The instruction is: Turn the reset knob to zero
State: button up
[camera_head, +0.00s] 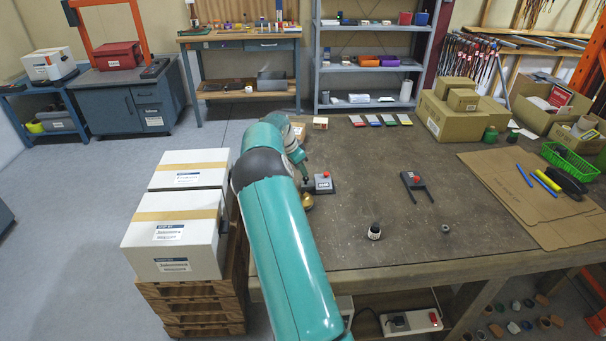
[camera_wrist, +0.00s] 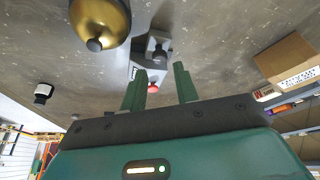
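A small grey device (camera_head: 319,186) with a red knob (camera_head: 326,175) and a white label stands on the workbench (camera_head: 385,235), just right of my gripper (camera_head: 304,180). In the wrist view the grey device (camera_wrist: 150,57) and its red knob (camera_wrist: 153,88) show between and beyond the two green fingers of my gripper (camera_wrist: 159,68). The fingers are apart with nothing held; I see no contact with the knob. The knob's markings are too small to read. A second dark device (camera_head: 415,183) with a red top and two prongs lies farther right.
A brass dome (camera_head: 306,201) stands close beside my gripper; it also shows in the wrist view (camera_wrist: 100,18). A small dark bottle (camera_head: 374,231) and a metal ring (camera_head: 445,229) stand nearer the front edge. Cardboard boxes (camera_head: 445,115) stand at the back right. The middle is mostly clear.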

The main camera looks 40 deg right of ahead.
jog(key=v, duration=0.9)
jog(key=shift+r, duration=0.15)
